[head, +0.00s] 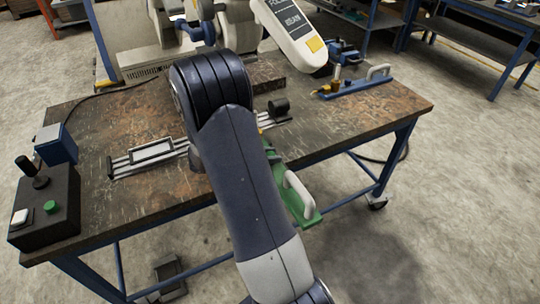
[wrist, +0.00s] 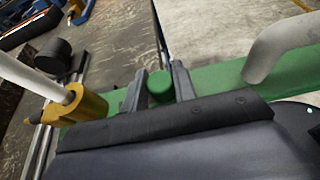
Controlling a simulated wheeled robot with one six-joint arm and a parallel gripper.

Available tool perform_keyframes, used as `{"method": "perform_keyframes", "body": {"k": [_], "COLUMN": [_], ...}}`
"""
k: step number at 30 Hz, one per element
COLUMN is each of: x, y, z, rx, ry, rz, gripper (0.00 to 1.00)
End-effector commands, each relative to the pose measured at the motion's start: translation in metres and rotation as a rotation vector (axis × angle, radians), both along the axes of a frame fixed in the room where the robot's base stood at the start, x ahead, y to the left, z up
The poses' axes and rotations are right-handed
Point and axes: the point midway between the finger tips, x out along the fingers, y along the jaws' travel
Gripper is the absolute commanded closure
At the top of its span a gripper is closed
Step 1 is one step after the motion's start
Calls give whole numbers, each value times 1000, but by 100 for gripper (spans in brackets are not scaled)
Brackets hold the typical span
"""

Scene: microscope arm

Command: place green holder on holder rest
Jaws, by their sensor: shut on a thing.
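The green holder (head: 306,214) is a long green plate with a white handle, partly hidden behind my arm near the table's front right edge. In the wrist view the green plate (wrist: 217,86) crosses the picture, with its white handle at right and a yellow block with a pale rod at left. My gripper (wrist: 158,86) is shut on the holder at a green round knob, which shows between the two fingers. In the head view my gripper is hidden behind my arm. I cannot tell which part is the holder rest.
The worn table (head: 95,125) carries a metal rail (head: 150,156), a black cylinder (head: 279,105) and a blue holder (head: 358,87) with a white handle at the back right. A control box (head: 45,205) stands at the front left. A large pale machine stands behind the table.

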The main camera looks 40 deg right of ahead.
Motion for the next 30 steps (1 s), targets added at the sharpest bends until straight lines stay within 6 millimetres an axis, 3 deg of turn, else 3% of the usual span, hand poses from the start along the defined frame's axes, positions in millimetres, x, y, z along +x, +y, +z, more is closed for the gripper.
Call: {"method": "perform_keyframes", "body": {"k": [11,12,18,20,30], "x": [0,0,0,0,1], "y": [0,0,0,0,2], "z": [-4,-6,-4,-4,0], "rx": [-2,0,0,0,-1], "ry": [-2,-1,-1,-1,-3], "rz": [0,0,0,0,1], "gripper": [100,73,56,52,52]}}
